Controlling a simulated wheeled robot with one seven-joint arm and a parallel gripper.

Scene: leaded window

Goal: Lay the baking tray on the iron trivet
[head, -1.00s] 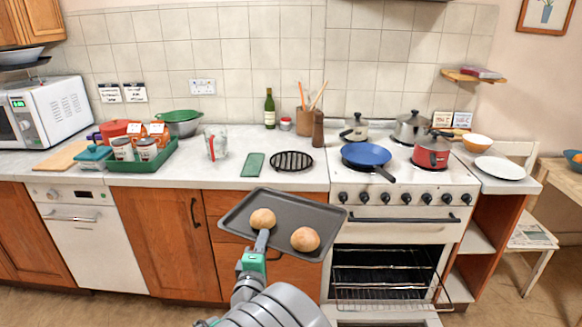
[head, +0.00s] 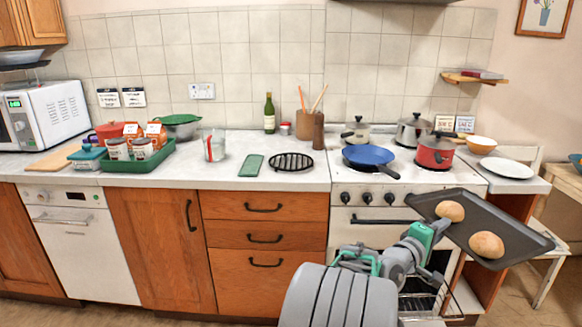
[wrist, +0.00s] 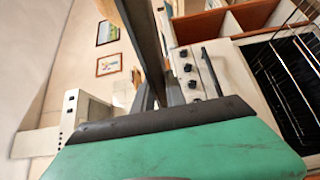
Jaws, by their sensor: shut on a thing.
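The dark baking tray (head: 480,222) carries two round bread rolls, one near its left end (head: 450,211) and one nearer the middle (head: 486,245). My gripper (head: 437,226) is shut on the tray's left edge and holds it in the air in front of the cooker's right side. In the wrist view the tray (wrist: 147,45) shows as a dark edge beyond my gripper (wrist: 155,105). The black iron trivet (head: 292,162) lies flat and empty on the worktop, left of the cooker and well to the left of the tray.
A blue pan (head: 366,155) and a red pot (head: 434,152) stand on the hob. A white plate (head: 507,168) is at right.

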